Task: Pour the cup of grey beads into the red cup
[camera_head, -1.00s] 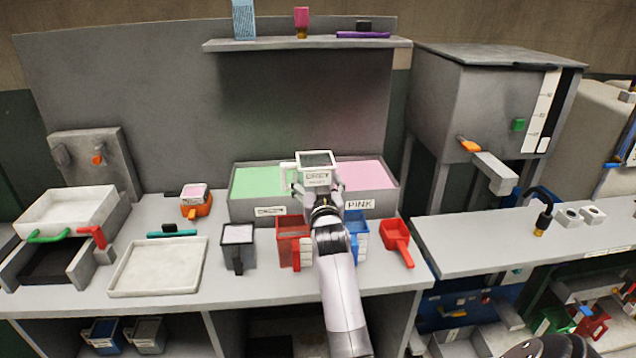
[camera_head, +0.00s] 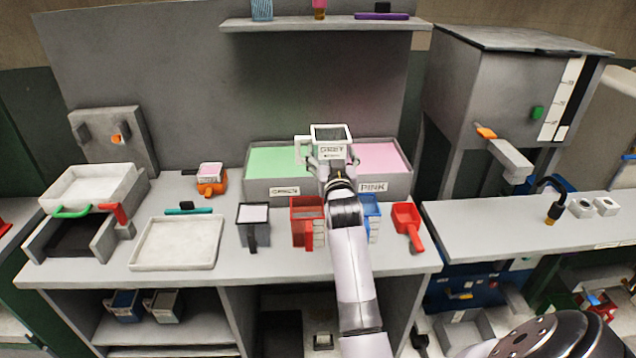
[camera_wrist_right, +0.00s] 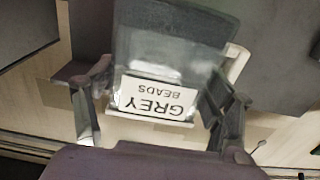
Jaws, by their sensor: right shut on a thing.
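A white cup labelled GREY (camera_head: 331,140) with dark contents is held up in front of the bead bin. My right gripper (camera_head: 334,172) is shut on it from the front, and the cup looks upright. In the right wrist view the cup (camera_wrist_right: 160,95) sits between the two fingers (camera_wrist_right: 160,110), with its label reading GREY BEADS upside down. The red cup (camera_head: 304,208) stands on the bench below and slightly left of the held cup, its handle toward me. My right arm passes just right of it. My left gripper is not seen.
Behind is a bin with green (camera_head: 285,160) and pink (camera_head: 380,160) compartments. A dark grey cup (camera_head: 253,222) stands left of the red cup. A blue cup (camera_head: 372,212), partly hidden by my arm, and a red scoop (camera_head: 407,220) are at right. A white tray (camera_head: 176,243) lies left.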

